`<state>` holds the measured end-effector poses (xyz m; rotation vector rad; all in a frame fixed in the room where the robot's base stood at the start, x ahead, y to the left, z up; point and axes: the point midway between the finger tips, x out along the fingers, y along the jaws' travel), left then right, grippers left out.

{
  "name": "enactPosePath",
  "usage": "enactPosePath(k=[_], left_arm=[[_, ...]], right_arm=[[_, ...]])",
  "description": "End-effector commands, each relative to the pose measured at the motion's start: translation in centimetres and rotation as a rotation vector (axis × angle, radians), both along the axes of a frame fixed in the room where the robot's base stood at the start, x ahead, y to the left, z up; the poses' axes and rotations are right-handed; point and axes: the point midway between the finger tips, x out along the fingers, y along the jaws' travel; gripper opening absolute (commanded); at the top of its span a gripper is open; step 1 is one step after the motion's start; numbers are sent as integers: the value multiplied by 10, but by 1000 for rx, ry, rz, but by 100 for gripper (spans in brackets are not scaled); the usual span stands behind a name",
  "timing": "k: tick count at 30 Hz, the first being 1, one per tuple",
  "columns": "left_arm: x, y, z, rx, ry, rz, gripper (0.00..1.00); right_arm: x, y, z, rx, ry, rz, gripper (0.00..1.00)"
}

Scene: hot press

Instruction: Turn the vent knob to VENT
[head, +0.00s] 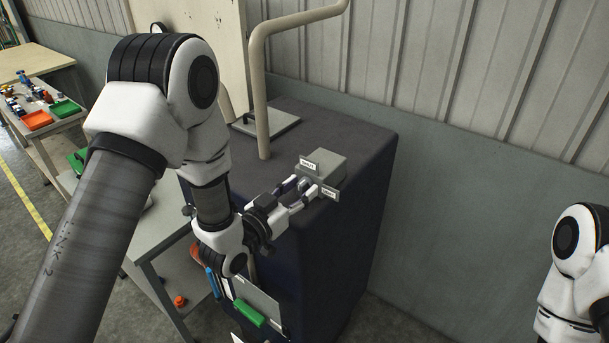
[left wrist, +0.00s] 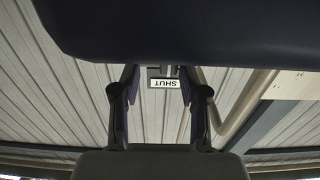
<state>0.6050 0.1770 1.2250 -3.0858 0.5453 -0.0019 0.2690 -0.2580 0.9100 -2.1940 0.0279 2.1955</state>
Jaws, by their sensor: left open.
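The grey vent box (head: 328,171) sits on top of the dark cabinet near its right edge. It carries one small white label (head: 310,163) on top and another label (head: 329,193) at its side, both too small to read in the head view. My left gripper (head: 308,187) is open at the box's front face, with its fingers around the place of the knob. The knob is mostly hidden by the fingers. In the left wrist view the fingers (left wrist: 160,78) stand on either side of an upside-down SHUT label (left wrist: 164,84). I cannot tell whether they touch the knob.
The dark cabinet (head: 360,150) has a beige pipe (head: 260,90) rising from its top, left of the box. A green handle (head: 248,313) is at its lower front. A table with colored trays (head: 38,120) stands at far left. A corrugated wall is behind.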

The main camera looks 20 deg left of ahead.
Motion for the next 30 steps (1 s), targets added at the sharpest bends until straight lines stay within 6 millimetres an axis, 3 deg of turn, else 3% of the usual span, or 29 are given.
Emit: enactPosePath(k=[3,10,11,14,15,30], left_arm=[[11,-4,1,-1,1,0,44],[14,-5,-1,-1,3,2,44],[14,-5,-1,-1,3,2,40],[14,-5,-1,-1,3,1,5],[14,-5,-1,-1,3,0,0],[13,-6,-4,48,-14,1,0]], right_arm=[[0,0,9,0,0,1,62],[0,0,7,0,0,0,62],[0,0,7,0,0,0,62],[0,0,7,0,0,0,62],[0,0,7,0,0,0,62],[0,0,-3,0,0,0,62]])
